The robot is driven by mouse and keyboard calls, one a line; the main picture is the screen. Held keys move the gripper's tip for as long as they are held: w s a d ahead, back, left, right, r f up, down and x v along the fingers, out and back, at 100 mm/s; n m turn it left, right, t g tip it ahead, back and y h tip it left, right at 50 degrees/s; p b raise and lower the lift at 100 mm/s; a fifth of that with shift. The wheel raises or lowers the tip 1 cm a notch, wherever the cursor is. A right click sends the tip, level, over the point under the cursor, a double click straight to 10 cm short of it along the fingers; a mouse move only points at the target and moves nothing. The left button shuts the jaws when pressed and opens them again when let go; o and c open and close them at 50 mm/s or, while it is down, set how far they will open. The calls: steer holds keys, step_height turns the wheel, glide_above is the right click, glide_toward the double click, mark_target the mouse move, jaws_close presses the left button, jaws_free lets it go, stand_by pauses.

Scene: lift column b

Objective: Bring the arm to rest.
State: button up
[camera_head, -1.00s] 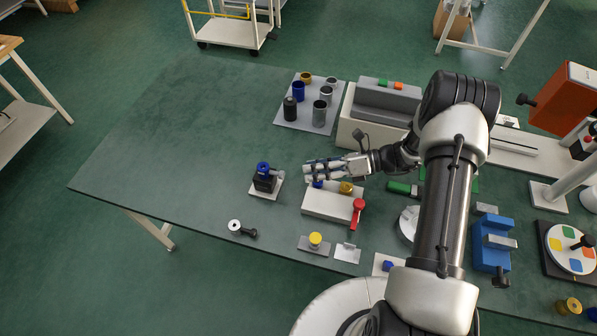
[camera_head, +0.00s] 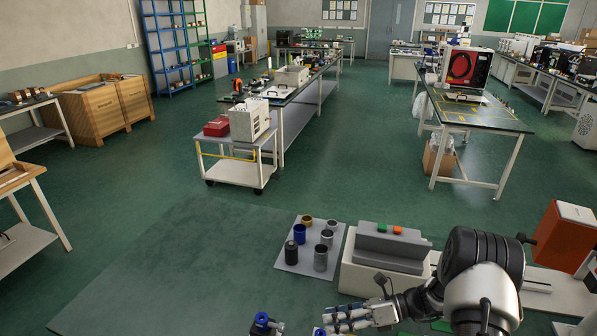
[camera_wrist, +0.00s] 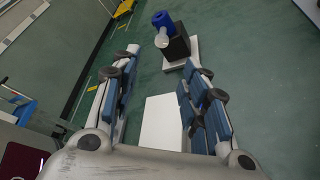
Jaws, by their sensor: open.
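My gripper (camera_head: 338,319) is at the bottom of the head view, at the end of my arm, with its fingers pointing left over the green table. In the wrist view its two blue-padded fingers (camera_wrist: 158,62) stand wide apart with nothing held between them. A pale block (camera_wrist: 164,122) lies below, in the gap between the fingers. A black block with a blue knob (camera_wrist: 176,42) sits on a white plate beyond the fingertips. The blue knob also shows at the lower edge of the head view (camera_head: 262,319). Most of the bench near my gripper is cut off there.
A grey plate (camera_head: 283,262) with several cylinders stands behind my gripper. A grey fixture with green and orange buttons (camera_head: 392,246) is close behind my arm. An orange box (camera_head: 562,238) stands at right. The table's left part (camera_head: 170,275) is bare.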

steer(key=s+a+r+n+g+h, duration=0.1)
steer(key=s+a+r+n+h, duration=0.1)
steer(key=s+r+n+h, duration=0.45)
steer(key=s+a+r+n+g+h, duration=0.15)
steer(key=s+r+n, duration=0.25)
steer(key=r+n, duration=0.65)
steer(key=s+d+r+n+t+h, duration=0.2)
steer(key=s+r+n+t+h, duration=0.1)
steer(key=s+r+n, duration=0.2)
steer(key=s+d+r+n+t+h, duration=0.2)
steer(key=s+r+n, duration=0.3)
steer(key=s, duration=0.4)
steer(key=shift+d+r+t+h, duration=0.3)
steer(key=shift+t+h, duration=0.25)
steer(key=shift+h, duration=0.25)
